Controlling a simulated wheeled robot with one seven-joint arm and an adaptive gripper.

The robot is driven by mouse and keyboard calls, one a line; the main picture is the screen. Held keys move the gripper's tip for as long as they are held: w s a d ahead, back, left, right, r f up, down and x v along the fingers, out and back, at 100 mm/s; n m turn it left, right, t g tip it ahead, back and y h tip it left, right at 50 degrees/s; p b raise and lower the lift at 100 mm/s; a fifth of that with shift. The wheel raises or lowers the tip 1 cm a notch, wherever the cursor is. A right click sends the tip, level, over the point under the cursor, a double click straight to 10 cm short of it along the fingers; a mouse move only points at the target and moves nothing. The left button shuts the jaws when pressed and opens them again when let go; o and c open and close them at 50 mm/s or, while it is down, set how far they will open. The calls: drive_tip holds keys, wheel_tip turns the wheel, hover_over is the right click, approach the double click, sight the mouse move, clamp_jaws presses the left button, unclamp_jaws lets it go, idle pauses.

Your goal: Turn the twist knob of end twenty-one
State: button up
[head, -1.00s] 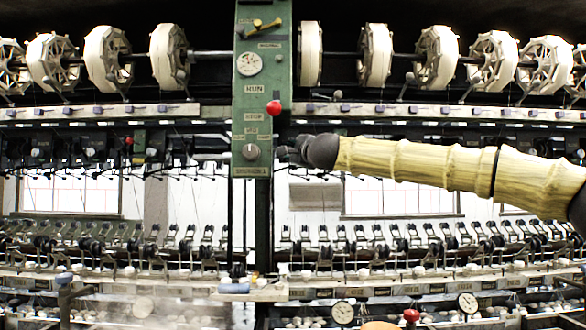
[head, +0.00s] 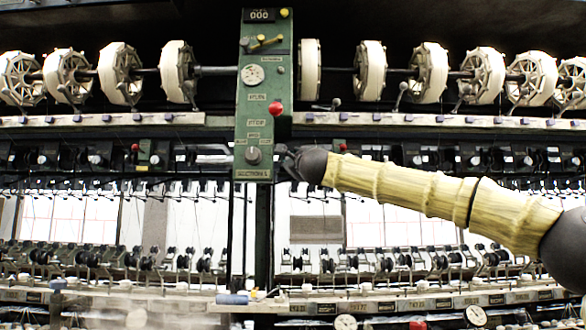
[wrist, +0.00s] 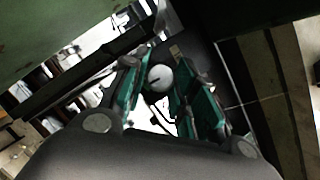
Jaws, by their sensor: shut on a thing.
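A round pale twist knob (wrist: 159,78) with a short dark mark on its face sits between the two green fingers of my gripper (wrist: 162,92) in the wrist view. The fingers are shut on it from both sides. In the head view my gripper (head: 288,162) is at the row of knobs, just right of the green column. The held knob is hidden there behind my gripper and wrist. No end number is readable on it.
The green column (head: 265,100) with a red knob (head: 275,109), a dial (head: 252,75) and a grey selector knob (head: 253,155) stands close left of my gripper. White reels (head: 430,70) line the top. Similar knobs (head: 475,160) run along the rail.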

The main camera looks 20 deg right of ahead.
drive_tip(key=shift+r, duration=0.15)
idle(0.3)
drive_tip(key=o, duration=1)
drive_tip(key=shift+o, duration=0.2)
drive_tip(key=v, duration=1.2)
drive_tip(key=shift+d, duration=0.1)
